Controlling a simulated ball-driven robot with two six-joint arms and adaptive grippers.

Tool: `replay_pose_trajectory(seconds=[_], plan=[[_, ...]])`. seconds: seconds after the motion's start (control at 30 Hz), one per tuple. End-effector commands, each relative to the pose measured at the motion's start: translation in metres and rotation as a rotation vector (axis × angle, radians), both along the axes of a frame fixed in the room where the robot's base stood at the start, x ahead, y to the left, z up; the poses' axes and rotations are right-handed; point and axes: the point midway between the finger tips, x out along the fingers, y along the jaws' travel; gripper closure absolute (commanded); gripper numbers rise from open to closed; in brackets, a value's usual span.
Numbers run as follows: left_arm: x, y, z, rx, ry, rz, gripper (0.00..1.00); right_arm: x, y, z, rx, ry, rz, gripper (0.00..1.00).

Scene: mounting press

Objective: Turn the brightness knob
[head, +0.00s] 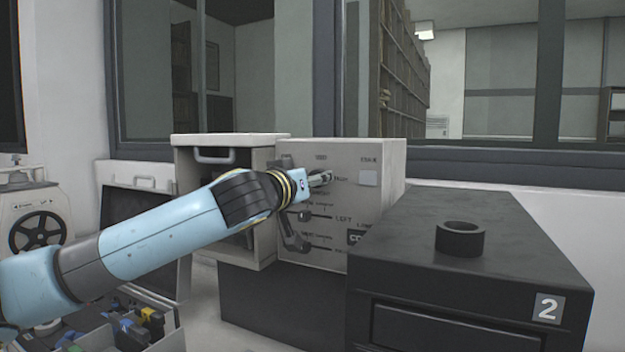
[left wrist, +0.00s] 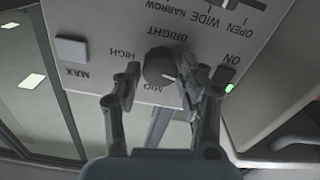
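The brightness knob (left wrist: 159,66) is a dark round knob on the pale control panel (left wrist: 100,18). BRIGHT, HIGH and MID labels sit around it, upside down in the left wrist view. A small light mark shows near its lower right edge. My left gripper (left wrist: 160,73) has its two fingers apart, one on each side of the knob. A thin gap seems to show by the left finger; whether the right finger touches is unclear. In the head view my left gripper (head: 320,179) reaches the panel's upper part and hides the knob. My right gripper is not in view.
Slider levers (head: 303,215) sit below my gripper. A black cabinet (head: 450,265) marked 2, with a dark ring (head: 460,238) on top, stands at right.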

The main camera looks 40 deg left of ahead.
Motion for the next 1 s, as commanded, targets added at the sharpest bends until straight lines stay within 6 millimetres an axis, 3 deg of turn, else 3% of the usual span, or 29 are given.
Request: replay_pose_trajectory(seconds=[0.03, 0.27, 0.67, 1.0], plan=[[0.0, 0.0, 0.0, 0.0, 0.0, 0.0, 0.69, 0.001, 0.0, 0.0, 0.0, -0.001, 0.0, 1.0], [0.0, 0.0, 0.0, 0.0, 0.0, 0.0, 0.96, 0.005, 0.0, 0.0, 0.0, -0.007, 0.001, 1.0], [0.0, 0.0, 0.001, 0.083, 0.026, 0.0, 0.96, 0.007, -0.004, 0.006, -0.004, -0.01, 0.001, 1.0], [0.0, -0.001, 0.002, 0.346, 0.111, 0.001, 0.96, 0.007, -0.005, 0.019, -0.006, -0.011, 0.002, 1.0]])
